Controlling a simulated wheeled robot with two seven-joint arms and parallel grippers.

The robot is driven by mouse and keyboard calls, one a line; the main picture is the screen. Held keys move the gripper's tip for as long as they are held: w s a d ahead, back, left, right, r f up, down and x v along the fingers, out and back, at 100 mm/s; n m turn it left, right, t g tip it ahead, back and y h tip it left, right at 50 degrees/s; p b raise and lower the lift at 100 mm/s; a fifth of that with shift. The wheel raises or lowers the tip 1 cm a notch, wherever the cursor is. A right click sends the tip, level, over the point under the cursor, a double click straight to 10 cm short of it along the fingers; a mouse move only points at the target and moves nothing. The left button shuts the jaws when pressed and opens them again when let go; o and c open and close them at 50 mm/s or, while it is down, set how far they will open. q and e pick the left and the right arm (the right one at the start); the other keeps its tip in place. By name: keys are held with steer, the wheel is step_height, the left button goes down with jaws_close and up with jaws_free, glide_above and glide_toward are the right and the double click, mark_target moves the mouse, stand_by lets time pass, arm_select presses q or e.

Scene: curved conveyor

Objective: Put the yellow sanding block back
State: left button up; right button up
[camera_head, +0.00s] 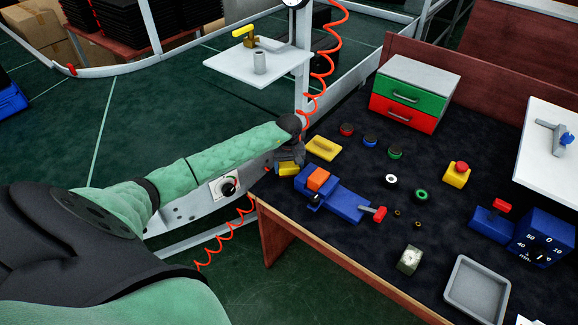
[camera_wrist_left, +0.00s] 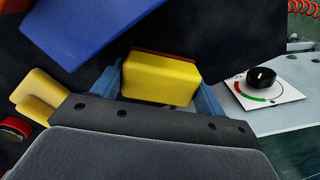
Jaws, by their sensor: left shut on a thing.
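My left gripper (camera_head: 288,162) is shut on the yellow sanding block (camera_head: 289,169), at the left edge of the dark bench top. In the left wrist view the yellow sanding block (camera_wrist_left: 161,80) sits between the blue fingers, with a dark red layer along its far edge. A flat yellow holder (camera_head: 323,148) lies on the bench just right of the gripper. It also shows at the left of the left wrist view (camera_wrist_left: 38,97), apart from the block. I cannot tell whether the block touches the bench. My right gripper is not in view.
A blue vise (camera_head: 347,205) with an orange block (camera_head: 318,179) stands close to the gripper. Red, blue and green round pieces lie beyond the holder. A drawer box (camera_head: 414,92) stands at the back. A grey tray (camera_head: 477,290) is at the front right.

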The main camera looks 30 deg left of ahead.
mark_target(289, 165)
arm_select(q)
steer(key=shift+f, duration=0.1)
steer(key=o, duration=0.9)
steer(key=shift+o, duration=0.2)
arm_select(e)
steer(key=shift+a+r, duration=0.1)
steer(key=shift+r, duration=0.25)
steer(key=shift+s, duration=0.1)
arm_select(q)
steer(key=shift+r, duration=0.35)
steer(key=shift+r+b, duration=0.5)
steer(key=shift+r, duration=0.1)
step_height(289, 165, up, 5)
steer(key=shift+f+b, duration=0.15)
steer(key=shift+b, duration=0.85)
steer(key=shift+r, duration=0.55)
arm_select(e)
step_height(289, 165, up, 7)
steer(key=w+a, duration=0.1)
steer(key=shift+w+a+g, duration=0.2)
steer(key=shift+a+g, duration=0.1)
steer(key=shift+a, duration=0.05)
